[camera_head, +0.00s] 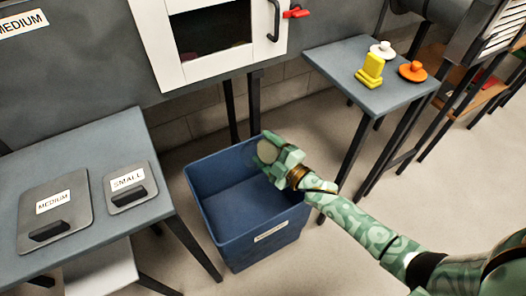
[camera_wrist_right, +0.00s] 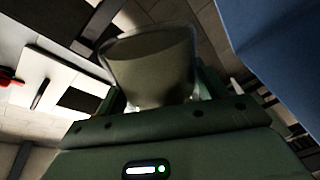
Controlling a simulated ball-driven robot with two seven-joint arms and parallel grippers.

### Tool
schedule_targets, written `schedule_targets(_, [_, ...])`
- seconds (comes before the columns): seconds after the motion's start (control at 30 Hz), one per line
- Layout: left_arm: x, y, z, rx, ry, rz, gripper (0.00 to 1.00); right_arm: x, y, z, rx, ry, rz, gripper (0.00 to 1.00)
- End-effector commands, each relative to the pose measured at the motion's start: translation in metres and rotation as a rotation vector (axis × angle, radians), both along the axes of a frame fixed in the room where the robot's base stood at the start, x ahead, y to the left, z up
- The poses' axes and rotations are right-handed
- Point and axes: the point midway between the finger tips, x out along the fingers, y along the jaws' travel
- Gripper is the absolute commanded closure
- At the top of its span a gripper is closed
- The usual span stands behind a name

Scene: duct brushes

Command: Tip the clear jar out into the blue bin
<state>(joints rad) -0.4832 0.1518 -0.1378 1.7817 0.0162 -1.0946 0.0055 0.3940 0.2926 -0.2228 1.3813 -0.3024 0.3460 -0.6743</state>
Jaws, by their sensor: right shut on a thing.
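The blue bin (camera_head: 236,222) stands on the floor between the two tables, its top open and its visible floor bare. My right gripper (camera_head: 277,158) reaches over the bin's back right part, shut on the clear jar (camera_head: 267,150). The jar is small and partly hidden by the gripper in the head view. In the right wrist view the jar (camera_wrist_right: 150,70) looks see-through with a brownish-grey inside; I cannot tell if that is contents or background. The wrist view is strongly tilted, and the bin (camera_wrist_right: 275,50) shows at its upper right. My left gripper is not in view.
The left table (camera_head: 100,140) holds covers labelled MEDIUM (camera_head: 55,215) and SMALL (camera_head: 130,185). The right table (camera_head: 365,60) holds a yellow object (camera_head: 370,70), an orange knobbed disc (camera_head: 412,71) and a white one (camera_head: 382,50). A white-framed opening (camera_head: 180,60) is behind the bin.

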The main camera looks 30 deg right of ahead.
Motion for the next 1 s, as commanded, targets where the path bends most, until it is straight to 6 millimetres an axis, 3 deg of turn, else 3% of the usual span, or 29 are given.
schedule_targets(0.43, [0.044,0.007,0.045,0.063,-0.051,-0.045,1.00,0.002,-0.008,-0.003,-0.294,-0.093,0.001,0.55])
schedule_targets(0.7, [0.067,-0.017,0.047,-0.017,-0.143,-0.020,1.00,0.002,-0.006,-0.009,-0.704,-0.222,0.001,0.55])
schedule_targets(1.0, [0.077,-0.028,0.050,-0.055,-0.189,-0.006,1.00,0.001,-0.004,-0.006,-0.881,-0.281,0.000,0.55])
